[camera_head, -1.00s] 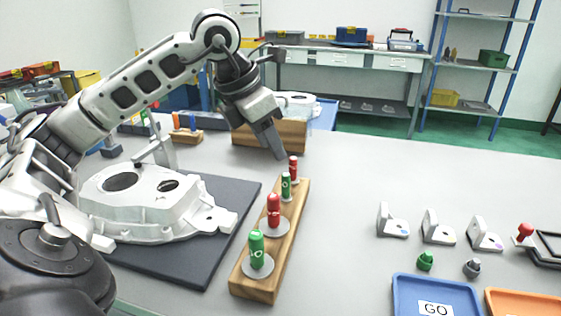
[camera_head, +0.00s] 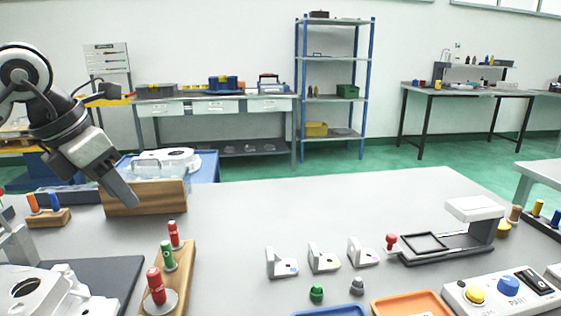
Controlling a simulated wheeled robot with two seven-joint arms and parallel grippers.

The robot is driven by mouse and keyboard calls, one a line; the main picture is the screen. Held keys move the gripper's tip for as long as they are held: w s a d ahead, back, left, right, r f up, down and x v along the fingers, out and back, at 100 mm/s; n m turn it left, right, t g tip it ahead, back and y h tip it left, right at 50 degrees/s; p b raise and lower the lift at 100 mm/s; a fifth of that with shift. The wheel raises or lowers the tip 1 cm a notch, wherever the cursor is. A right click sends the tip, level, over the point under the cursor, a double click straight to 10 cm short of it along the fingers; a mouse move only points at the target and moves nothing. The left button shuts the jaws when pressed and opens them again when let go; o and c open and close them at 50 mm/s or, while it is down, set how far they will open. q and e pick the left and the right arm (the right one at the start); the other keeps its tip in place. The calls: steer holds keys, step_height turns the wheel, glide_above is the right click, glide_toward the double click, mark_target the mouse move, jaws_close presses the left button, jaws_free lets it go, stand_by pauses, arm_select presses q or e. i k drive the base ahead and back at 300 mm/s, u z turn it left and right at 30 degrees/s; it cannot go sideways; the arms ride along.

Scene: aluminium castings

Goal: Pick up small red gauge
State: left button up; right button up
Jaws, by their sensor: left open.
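The small red gauge (camera_head: 174,234) stands upright at the far end of the wooden gauge block (camera_head: 183,262). A small green gauge (camera_head: 167,255) stands just nearer on the block, and a larger red gauge (camera_head: 156,286) nearer still. The larger green gauge seen earlier is out of view below. My left gripper (camera_head: 126,196) is open and empty, pointing down to the right. It appears above and to the left of the small red gauge, apart from it. My right gripper is not in view.
A white casting (camera_head: 48,291) lies on a dark mat at lower left. A wooden box (camera_head: 146,197) stands behind the gripper. Several small brackets (camera_head: 323,259), a black fixture (camera_head: 440,246) and a button panel (camera_head: 500,291) sit to the right. The middle tabletop is clear.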

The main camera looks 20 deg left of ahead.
mark_target(176, 244)
steer(key=k, duration=1)
